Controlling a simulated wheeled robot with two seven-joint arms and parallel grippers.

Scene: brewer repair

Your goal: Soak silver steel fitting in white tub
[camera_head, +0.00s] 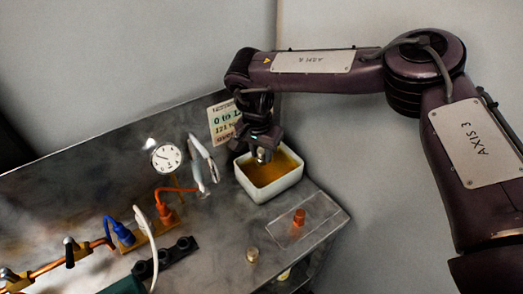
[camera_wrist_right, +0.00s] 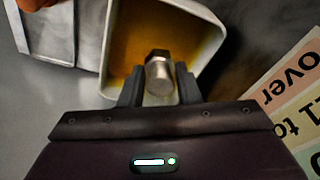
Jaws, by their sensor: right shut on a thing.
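The silver steel fitting (camera_wrist_right: 159,80) is between the fingers of my right gripper (camera_wrist_right: 159,88), which is shut on it. In the head view the right gripper (camera_head: 262,150) points down over the white tub (camera_head: 270,190), near its back left part. The tub is rectangular and holds an amber liquid. The fitting (camera_head: 263,155) shows at the fingertips, over or at the liquid; I cannot tell whether it touches the liquid. In the wrist view the tub (camera_wrist_right: 214,45) lies beyond the fitting. My left gripper is not in view.
A printed card (camera_head: 223,122) stands behind the tub. A round dial gauge (camera_head: 166,157) and orange and blue valve parts (camera_head: 168,213) are to the left. A clear tray (camera_head: 310,228) with an orange piece lies in front, near the bench's right edge. A small brass piece (camera_head: 252,254) stands nearby.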

